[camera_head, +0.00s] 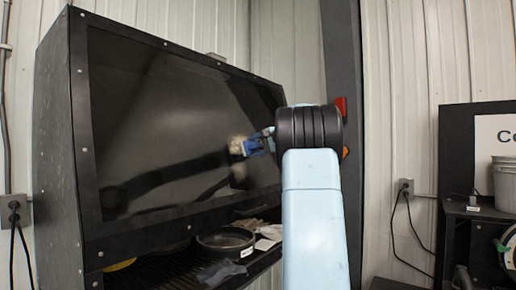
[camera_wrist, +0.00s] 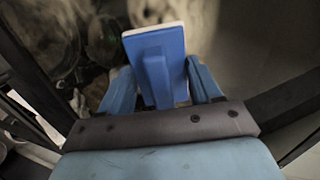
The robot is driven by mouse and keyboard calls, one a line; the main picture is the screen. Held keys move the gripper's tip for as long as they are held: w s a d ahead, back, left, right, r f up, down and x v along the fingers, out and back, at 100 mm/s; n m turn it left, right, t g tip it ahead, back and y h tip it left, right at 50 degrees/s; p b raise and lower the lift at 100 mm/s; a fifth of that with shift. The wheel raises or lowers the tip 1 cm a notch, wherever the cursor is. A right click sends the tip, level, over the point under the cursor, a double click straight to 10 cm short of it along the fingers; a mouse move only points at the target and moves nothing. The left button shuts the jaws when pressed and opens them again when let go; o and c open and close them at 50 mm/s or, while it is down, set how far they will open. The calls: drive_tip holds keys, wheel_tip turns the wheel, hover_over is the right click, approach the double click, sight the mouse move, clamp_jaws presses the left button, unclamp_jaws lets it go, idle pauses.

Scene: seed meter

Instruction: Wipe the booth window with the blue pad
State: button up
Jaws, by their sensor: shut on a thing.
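The booth window (camera_head: 140,125) is a dark, tilted pane in a black riveted frame, at the left and middle of the head view. Dusty smears (camera_wrist: 200,25) show on the pane in the wrist view. The blue pad (camera_wrist: 158,62), a flat blue block with a blue grip and a pale edge, is held between the two blue fingers of my gripper (camera_wrist: 158,88). In the head view the pad (camera_head: 254,145) is small, close to the right part of the window. I cannot tell whether the pad touches the pane. My arm hides the window's right surroundings.
Below the window, the booth's open shelf holds a round dark pan (camera_head: 226,242), crumpled clear plastic (camera_head: 220,271) and pale gloves or cloth. A dark post (camera_head: 343,60) stands just right of the booth.

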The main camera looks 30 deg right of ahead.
drive_tip(key=shift+s+a, duration=0.15)
drive_tip(key=shift+a, duration=0.55)
drive_tip(key=shift+a, duration=0.1)
drive_tip(key=shift+s+a, duration=0.45)
drive_tip(key=shift+a, duration=0.65)
drive_tip(key=shift+s+a, duration=0.5)
drive_tip(key=shift+a, duration=0.55)
drive_tip(key=shift+s+a, duration=0.45)
drive_tip(key=shift+a, duration=0.65)
drive_tip(key=shift+s+a, duration=0.4)
drive_tip(key=shift+a, duration=0.75)
drive_tip(key=shift+s+a, duration=0.4)
drive_tip(key=shift+a, duration=0.75)
drive_tip(key=shift+s+a, duration=0.4)
drive_tip(key=shift+a, duration=0.75)
drive_tip(key=shift+v, duration=3)
